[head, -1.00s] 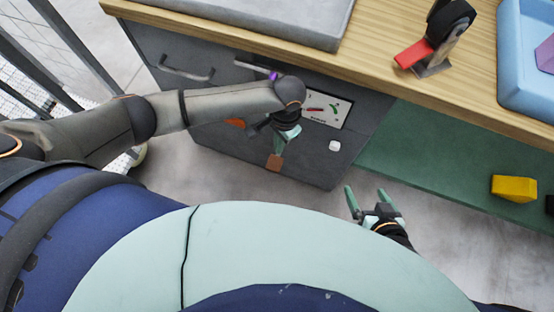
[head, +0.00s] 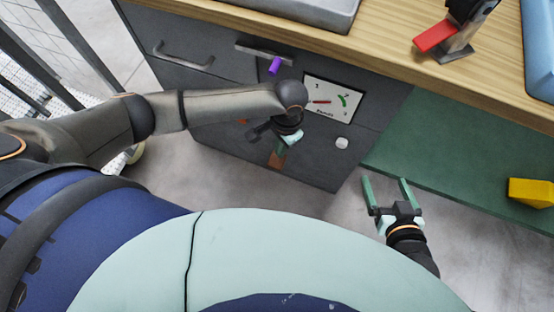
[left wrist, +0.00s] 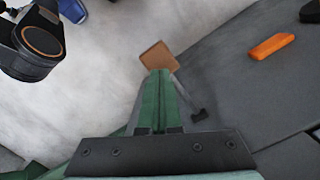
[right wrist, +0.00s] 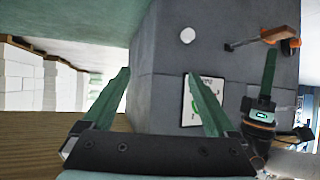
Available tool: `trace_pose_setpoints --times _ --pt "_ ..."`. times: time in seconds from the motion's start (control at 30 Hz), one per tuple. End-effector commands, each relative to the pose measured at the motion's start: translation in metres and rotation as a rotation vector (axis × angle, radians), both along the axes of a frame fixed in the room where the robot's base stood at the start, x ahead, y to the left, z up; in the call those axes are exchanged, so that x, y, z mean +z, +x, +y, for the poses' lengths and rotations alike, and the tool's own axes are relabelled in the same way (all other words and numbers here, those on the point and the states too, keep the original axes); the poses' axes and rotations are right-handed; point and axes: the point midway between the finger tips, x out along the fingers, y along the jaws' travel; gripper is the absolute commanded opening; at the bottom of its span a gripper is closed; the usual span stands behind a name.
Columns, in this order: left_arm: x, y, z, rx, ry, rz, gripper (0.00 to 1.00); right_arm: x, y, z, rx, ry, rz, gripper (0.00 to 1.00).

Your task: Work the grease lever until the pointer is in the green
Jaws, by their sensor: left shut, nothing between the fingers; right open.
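The white gauge panel (head: 350,93) on the grey cabinet front has a green arc at right and a red pointer (head: 319,102) at left, clear of the green. It also shows, partly covered by a finger, in the right wrist view (right wrist: 190,105). A brown square pad (head: 276,161) on a dark bar stands out low on the cabinet; the left wrist view shows it too (left wrist: 157,57). An orange grip (left wrist: 272,46) is beside it. Which is the grease lever I cannot tell. My left gripper (head: 282,151) is shut and empty, close by the pad; contact is unclear. My right gripper (head: 386,184) is open and empty.
A white knob (head: 342,142) is below the gauge. A purple handle (head: 274,67) and drawer pulls are above my left gripper. A red-topped press (head: 445,40) stands on the wooden counter (head: 385,50). A yellow block (head: 532,192) lies on the green shelf (head: 430,150).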

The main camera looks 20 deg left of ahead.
Motion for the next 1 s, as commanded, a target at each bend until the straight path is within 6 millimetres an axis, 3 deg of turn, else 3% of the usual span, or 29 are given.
trace_pose_setpoints --times 0.5,0.8,1.0 --pt "-0.012 -0.001 0.001 0.000 0.000 0.000 0.00 0.070 0.036 0.001 0.020 0.004 -0.313 0.92" --pt "-0.017 -0.001 0.001 0.000 0.001 -0.001 0.00 0.110 0.045 0.003 0.035 0.007 -0.479 0.92" --pt "-0.018 -0.001 0.001 0.000 0.001 -0.001 0.00 0.126 0.047 0.003 0.042 0.007 -0.541 0.92"
